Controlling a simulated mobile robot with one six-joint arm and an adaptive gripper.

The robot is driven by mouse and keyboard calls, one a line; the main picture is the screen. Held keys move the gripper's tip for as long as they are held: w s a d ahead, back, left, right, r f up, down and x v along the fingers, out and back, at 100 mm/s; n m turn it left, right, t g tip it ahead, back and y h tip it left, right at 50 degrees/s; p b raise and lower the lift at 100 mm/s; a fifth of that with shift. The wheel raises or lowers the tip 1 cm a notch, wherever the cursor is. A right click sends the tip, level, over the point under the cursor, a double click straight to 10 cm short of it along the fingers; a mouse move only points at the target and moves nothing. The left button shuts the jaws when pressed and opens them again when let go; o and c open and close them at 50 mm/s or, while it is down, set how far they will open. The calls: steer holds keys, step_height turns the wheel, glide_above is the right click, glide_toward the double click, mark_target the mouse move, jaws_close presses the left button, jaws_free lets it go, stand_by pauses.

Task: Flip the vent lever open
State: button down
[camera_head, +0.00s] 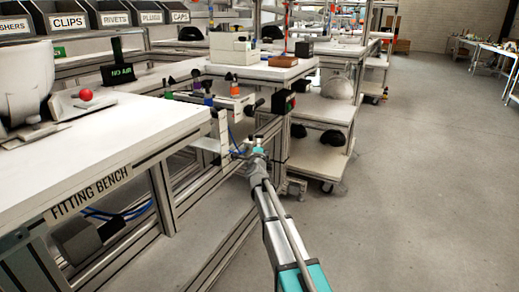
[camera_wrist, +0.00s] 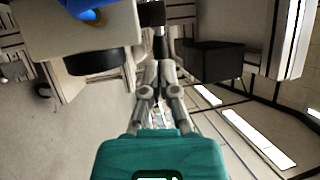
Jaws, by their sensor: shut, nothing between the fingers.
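My gripper (camera_head: 240,154) is at the end of my outstretched arm, beside the far right end of the fitting bench. In the wrist view my gripper (camera_wrist: 161,64) has its two grey fingers together with nothing between them. A dark upright part shows just beyond the fingertips, but I cannot tell whether they touch it. I cannot clearly pick out the vent lever in either view. A red ball knob (camera_head: 86,95) sits on a grey fixture on the bench, well to the left of my gripper. A black "NO AIR" sign (camera_head: 117,73) stands behind it.
The white fitting bench (camera_head: 110,130) fills the left. A pale bracket (camera_head: 206,143) and blue hoses are close to my gripper. A black round part (camera_wrist: 95,62) and a dark box (camera_wrist: 212,60) flank the fingers. The floor (camera_head: 400,200) at right is clear.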

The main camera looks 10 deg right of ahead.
mark_target(262, 137)
steer(key=shift+x, duration=0.8)
steer(key=shift+w+d, duration=0.4)
steer(key=shift+w, duration=0.05)
stand_by(0.7)
steer(key=shift+w+d, duration=0.25)
steer(key=shift+w, duration=0.35)
steer(key=shift+w+d, duration=0.2)
steer(key=shift+w, duration=0.55)
